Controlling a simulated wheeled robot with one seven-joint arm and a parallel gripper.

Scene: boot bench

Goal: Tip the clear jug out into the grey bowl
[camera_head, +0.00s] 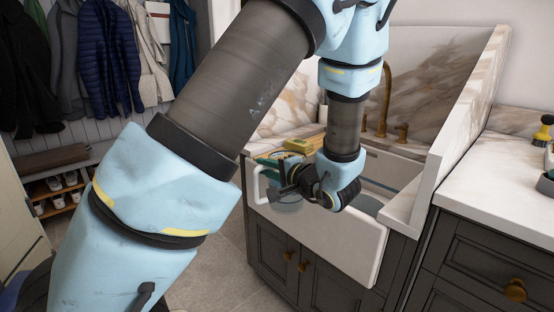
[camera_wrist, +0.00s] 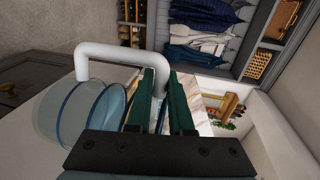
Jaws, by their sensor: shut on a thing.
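The clear jug (camera_wrist: 82,112) is bluish and see-through, with a thick white handle (camera_wrist: 120,52). My gripper (camera_wrist: 163,95) is shut on that handle between its dark green fingers. In the head view the white handle (camera_head: 257,184) shows left of my gripper (camera_head: 272,165), and part of the clear body (camera_head: 289,207) shows below it, in front of the sink's front wall. My wrist hides much of the jug, and I cannot tell its tilt or contents. A grey rounded shape (camera_head: 369,205) shows inside the sink, right of my wrist; I cannot tell whether it is the grey bowl.
The white sink (camera_head: 345,246) has a raised right wall and a brass tap (camera_head: 385,95) behind it. A yellow-green block (camera_head: 305,144) lies on the counter behind my gripper. A yellow-topped brush (camera_head: 543,130) stands on the right counter (camera_head: 500,190), which is mostly clear. Coats hang at the left.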

